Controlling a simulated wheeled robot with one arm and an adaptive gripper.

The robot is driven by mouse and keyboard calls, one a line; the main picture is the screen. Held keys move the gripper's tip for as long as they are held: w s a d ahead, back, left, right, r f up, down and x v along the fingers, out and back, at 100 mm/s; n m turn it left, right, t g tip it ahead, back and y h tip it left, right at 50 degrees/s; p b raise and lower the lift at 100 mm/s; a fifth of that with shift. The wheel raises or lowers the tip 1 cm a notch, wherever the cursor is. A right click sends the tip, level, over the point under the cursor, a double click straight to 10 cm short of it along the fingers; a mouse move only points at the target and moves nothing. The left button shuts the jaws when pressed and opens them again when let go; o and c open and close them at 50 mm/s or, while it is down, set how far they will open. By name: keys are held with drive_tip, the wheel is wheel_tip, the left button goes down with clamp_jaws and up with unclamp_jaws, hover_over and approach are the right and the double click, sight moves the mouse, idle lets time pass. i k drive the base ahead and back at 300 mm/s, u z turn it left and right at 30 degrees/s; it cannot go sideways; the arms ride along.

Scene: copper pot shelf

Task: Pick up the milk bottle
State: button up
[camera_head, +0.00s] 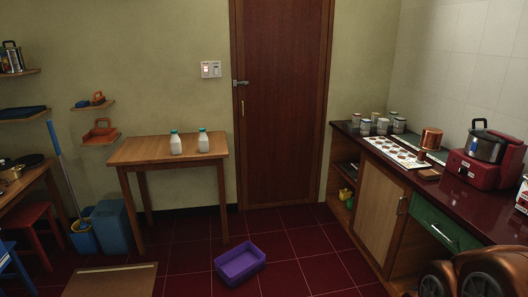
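Two white milk bottles with green caps stand upright on a small wooden table against the back wall. The left milk bottle (176,143) and the right milk bottle (203,141) are a small gap apart, near the middle and right of the wooden table (140,152). My gripper does not show in this view, so I cannot see its state.
A purple bin (239,263) lies on the red tiled floor before the table. A blue bucket (84,238) and a blue bin (111,228) stand left of the table. The central floor is mostly clear.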

sight(176, 141)
drive_tip(key=u, duration=0.1)
drive_tip(key=i, duration=1.75)
drive_tip(key=u, duration=1.05)
drive_tip(key=i, duration=1.4)
drive_tip(key=u, duration=1.2)
drive_tip(key=i, duration=0.45)
drive_tip(key=u, duration=0.25)
